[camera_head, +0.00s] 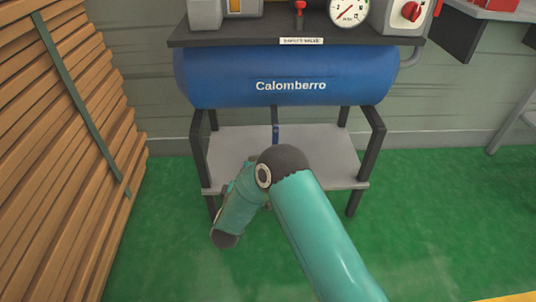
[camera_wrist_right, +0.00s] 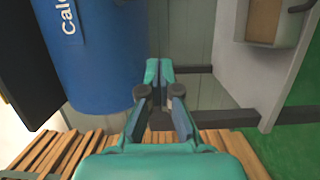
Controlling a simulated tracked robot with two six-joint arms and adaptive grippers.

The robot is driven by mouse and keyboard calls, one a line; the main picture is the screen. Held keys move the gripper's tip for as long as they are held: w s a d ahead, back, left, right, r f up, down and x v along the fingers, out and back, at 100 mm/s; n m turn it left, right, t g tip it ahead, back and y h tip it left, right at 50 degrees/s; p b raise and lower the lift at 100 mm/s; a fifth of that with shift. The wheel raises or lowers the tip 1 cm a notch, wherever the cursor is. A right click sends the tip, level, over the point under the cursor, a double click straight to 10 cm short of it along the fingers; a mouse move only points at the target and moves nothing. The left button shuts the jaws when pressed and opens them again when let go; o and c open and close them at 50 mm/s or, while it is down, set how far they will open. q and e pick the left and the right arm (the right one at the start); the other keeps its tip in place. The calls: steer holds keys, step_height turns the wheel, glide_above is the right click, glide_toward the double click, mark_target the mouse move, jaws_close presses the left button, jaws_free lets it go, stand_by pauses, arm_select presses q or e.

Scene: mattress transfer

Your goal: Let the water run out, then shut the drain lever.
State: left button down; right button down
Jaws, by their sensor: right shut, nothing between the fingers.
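The blue tank (camera_head: 290,75), lettered "Calomberro", hangs in a black-legged stand. A narrow blue piece (camera_head: 275,133) shows below its middle; I cannot tell whether this is the drain lever. No flowing water is visible. In the head view my right arm bends in front of the stand, and its fingers cannot be made out. In the right wrist view my right gripper (camera_wrist_right: 161,98) is shut and empty, with the tank (camera_wrist_right: 95,60) at its left. My left gripper is out of view.
A grey shelf (camera_head: 230,150) sits under the tank. A pressure gauge (camera_head: 348,13), a red knob (camera_head: 411,11) and a red-handled safety valve (camera_head: 299,8) are on top. Stacked planks (camera_head: 60,150) stand at left. Green floor (camera_head: 430,220) is clear at right.

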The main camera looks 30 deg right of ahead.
mark_target(275, 138)
steer(key=shift+r, duration=0.1)
steer(key=w+d+b, duration=0.5)
steer(key=d, duration=0.5)
steer(key=shift+d, duration=0.25)
